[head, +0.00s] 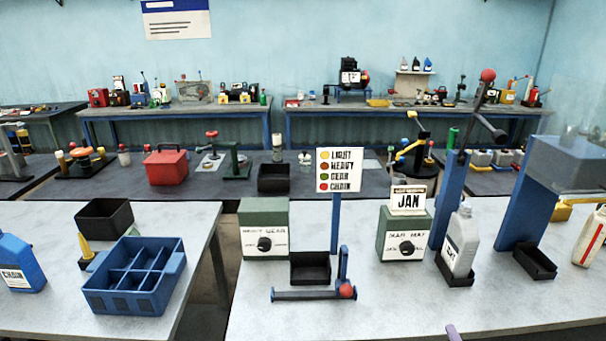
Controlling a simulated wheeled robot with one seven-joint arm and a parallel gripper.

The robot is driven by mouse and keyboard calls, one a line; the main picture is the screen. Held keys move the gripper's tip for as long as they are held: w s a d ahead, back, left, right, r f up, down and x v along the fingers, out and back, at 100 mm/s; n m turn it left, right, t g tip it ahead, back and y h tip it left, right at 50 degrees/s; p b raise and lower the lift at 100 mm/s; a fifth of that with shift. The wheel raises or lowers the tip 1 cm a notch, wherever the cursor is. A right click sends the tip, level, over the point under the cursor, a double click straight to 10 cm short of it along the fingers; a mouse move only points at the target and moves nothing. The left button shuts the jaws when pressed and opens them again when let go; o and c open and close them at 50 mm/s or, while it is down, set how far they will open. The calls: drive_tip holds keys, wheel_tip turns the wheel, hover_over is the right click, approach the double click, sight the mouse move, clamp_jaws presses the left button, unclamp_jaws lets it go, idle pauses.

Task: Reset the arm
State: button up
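My gripper does not show clearly in the head view. A small purple tip (453,332) pokes in at the bottom edge, and I cannot tell what it belongs to. On the near right table (400,305), a grey-white bottle (461,243) stands upright on a dark base beside a blue post (449,200). A green box with a black knob (404,238) bears a JAN sign (408,200). Another green box with a knob (264,230) stands further left.
A sign with coloured dots (339,170) rises behind a black tray (310,267) and a blue lever with a red ball (346,291). A blue divided crate (135,280) and blue CHAIN jug (18,265) stand on the left table. A gap separates the two tables. The right table's front middle is clear.

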drive_tip(key=s+a+f+n+g+y+p, duration=0.25)
drive_tip(key=a+f+n+g, duration=0.45)
drive_tip(key=a+n+g, duration=0.35)
drive_tip(key=s+a+r+n+g+h+p, duration=0.1)
drive_tip(key=s+a+r+n+g, duration=0.1)
drive_tip(key=r, duration=0.7)
drive_tip(key=s+a+r+n+g+h+p, duration=0.1)
drive_tip(key=s+a+r+n+g+h, duration=0.1)
drive_tip(key=a+r, duration=0.4)
wheel_tip(320, 180, up, 5)
drive_tip(key=shift+s+f+n+g, duration=0.2)
drive_tip(key=shift+s+n+g, duration=0.25)
drive_tip(key=shift+s, duration=0.75)
drive_tip(key=shift+s, duration=0.1)
